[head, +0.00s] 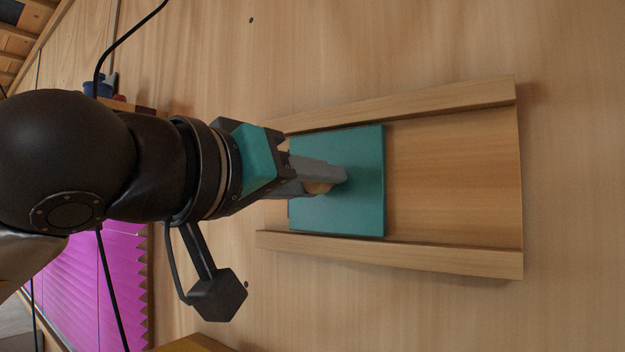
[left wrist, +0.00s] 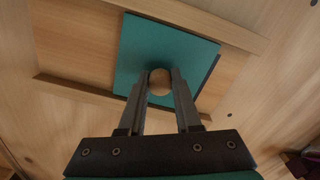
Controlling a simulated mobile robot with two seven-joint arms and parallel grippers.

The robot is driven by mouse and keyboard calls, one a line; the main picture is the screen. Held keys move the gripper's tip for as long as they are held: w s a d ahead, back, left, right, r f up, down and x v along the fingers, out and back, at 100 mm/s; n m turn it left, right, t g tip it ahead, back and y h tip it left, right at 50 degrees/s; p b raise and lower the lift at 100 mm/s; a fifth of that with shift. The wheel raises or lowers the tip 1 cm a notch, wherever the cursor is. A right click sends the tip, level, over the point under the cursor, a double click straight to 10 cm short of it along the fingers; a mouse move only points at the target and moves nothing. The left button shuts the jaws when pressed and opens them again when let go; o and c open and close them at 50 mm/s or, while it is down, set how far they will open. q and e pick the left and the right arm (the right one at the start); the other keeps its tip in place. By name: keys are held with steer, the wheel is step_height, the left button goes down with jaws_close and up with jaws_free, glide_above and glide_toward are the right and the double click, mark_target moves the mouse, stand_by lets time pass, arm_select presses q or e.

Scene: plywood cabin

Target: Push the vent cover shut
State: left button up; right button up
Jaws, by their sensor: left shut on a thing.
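The vent cover (head: 365,160) is a flat teal panel set between two wooden rails on the plywood wall. In the head view it sits toward the left end of the rails, with bare wood to its right. It also shows in the left wrist view (left wrist: 190,50), with a thin dark strip along its right edge. My left gripper (head: 328,180) is shut on the cover's round wooden knob (head: 318,188). In the left wrist view the knob (left wrist: 160,88) is between both fingers. My arm and gripper hide the cover's left part. My right gripper is not in view.
The upper rail (head: 400,104) and lower rail (head: 400,256) border the cover. A magenta pleated blind (head: 110,285) hangs at the lower left. A blue container (head: 98,86) stands at the upper left. The wall right of the rails is clear.

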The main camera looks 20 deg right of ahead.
arm_select(q)
jaws_close()
stand_by(0.8)
steer(key=shift+w+a+r, duration=0.1)
steer(key=shift+w+a, duration=0.9)
steer(key=shift+w, duration=0.25)
steer(key=o, duration=0.8)
jaws_free()
steer(key=shift+w, duration=0.1)
